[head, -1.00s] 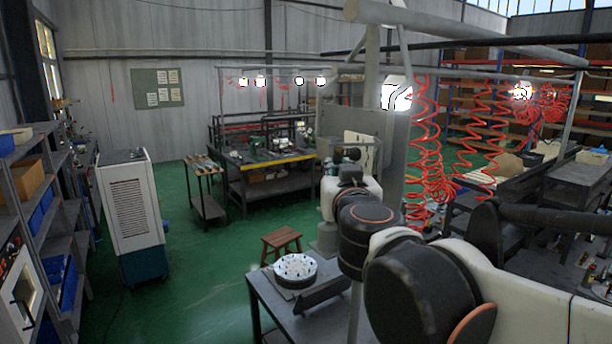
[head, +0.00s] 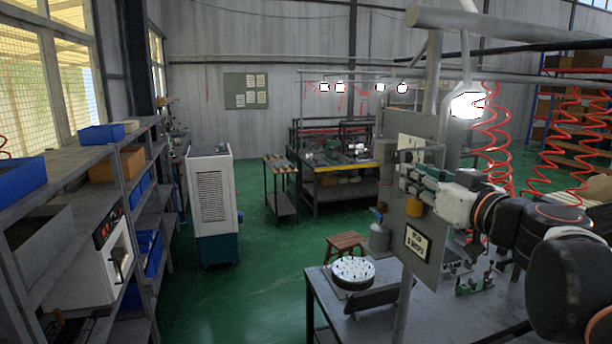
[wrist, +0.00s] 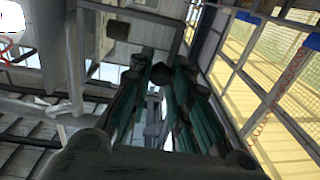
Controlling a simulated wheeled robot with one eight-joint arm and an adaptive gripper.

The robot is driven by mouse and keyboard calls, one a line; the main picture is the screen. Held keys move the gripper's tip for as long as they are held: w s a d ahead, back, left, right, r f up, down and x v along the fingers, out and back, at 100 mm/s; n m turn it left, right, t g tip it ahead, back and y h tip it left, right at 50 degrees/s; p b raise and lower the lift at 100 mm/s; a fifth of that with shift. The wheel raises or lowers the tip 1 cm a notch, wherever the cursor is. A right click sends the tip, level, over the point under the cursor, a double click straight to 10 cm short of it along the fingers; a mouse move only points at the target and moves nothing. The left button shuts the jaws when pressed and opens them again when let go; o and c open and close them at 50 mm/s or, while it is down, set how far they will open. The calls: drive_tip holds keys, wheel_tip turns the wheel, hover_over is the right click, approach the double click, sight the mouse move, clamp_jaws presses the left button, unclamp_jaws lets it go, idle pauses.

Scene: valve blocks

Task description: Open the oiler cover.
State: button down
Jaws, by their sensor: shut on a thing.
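My gripper (head: 414,178), with green fingers, reaches left in the head view to a grey upright panel (head: 424,235). In the wrist view its fingertips (wrist: 162,75) close around a small dark round part (wrist: 162,72). I cannot tell whether this part is the oiler cover. A small yellow piece (head: 414,206) shows just below the fingertips in the head view. It may belong to the oiler, but it is too small to be sure. No cover is clearly visible as open or shut.
A white cabinet (head: 210,200) and shelves (head: 75,190) stand to the left. The green floor (head: 260,290) between them is clear.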

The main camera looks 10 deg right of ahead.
drive_tip(key=shift+d+r, duration=0.1)
drive_tip(key=shift+d, duration=0.1)
idle(0.4)
drive_tip(key=c, duration=1.5)
unclamp_jaws()
drive_tip(key=shift+o, duration=0.2)
drive_tip(key=shift+s, duration=0.15)
drive_tip(key=s+d, duration=0.2)
drive_tip(key=s, duration=0.9)
drive_tip(key=shift+s, duration=0.3)
